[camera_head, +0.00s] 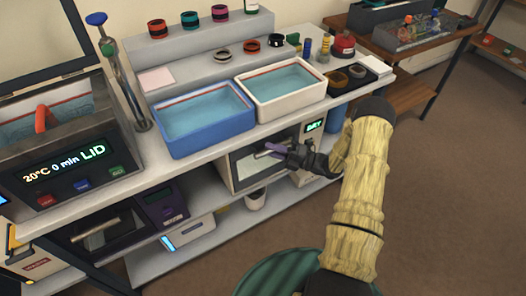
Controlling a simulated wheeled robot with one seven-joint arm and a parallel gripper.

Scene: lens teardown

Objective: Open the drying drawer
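The drying drawer (247,173) is in a pale cabinet under the bench top, right of centre. A green DRY display (314,126) is lit on the cabinet, right of the drawer. A light bar handle (268,153) crosses the drawer front. My gripper (280,150) reaches in from the right, with its fingertips at the right part of the handle. The fingers overlap the handle in this view, so I cannot tell whether they grip it.
A blue tub (204,140) and a white tub (285,112) of liquid stand on the bench above. An ultrasonic-type bath (75,178) with a LID display is at left. Open floor (440,215) lies at right.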

